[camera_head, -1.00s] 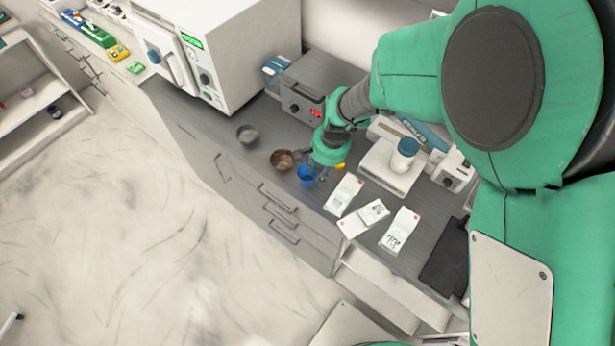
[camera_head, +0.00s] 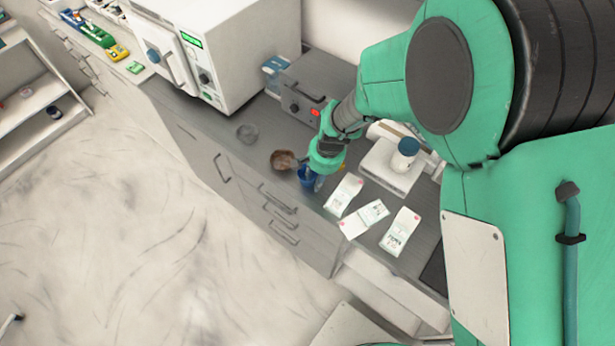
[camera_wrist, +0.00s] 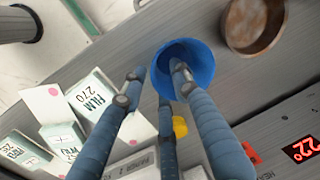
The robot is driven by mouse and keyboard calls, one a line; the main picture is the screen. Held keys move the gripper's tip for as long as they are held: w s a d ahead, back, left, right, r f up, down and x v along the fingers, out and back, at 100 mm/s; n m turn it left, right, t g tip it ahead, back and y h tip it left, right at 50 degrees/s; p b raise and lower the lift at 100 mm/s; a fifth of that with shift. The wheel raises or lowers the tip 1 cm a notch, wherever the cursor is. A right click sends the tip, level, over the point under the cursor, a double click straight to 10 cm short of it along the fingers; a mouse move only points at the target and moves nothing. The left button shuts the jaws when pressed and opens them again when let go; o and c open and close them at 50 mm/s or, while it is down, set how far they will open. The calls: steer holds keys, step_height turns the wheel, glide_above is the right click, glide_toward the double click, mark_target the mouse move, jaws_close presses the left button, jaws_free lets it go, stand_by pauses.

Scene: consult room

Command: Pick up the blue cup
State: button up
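The blue cup (camera_head: 306,176) stands on the grey counter near its front edge. The wrist view shows its blue rim and opening (camera_wrist: 207,64). My gripper (camera_head: 318,170) is right at the cup, on its right side in the head view. In the wrist view its blue fingers are spread apart (camera_wrist: 156,80). One fingertip is over or inside the cup's opening, and the others are outside the rim. Contact with the cup wall cannot be told. The fingers hide part of the cup.
White film boxes (camera_head: 343,194) lie to the right. A scale (camera_head: 390,170) bears a blue-lidded jar (camera_head: 406,150). A device with a red display (camera_head: 305,95) stands behind.

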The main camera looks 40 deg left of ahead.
jaws_close()
steer(key=shift+r, duration=0.15)
steer(key=shift+r, duration=0.6)
step_height(320, 180, up, 2)
steer(key=shift+p, duration=0.3)
steer(key=s+d+r, duration=0.1)
steer(key=s+d, duration=0.9)
steer(key=d, duration=0.2)
steer(key=shift+d+r, duration=0.25)
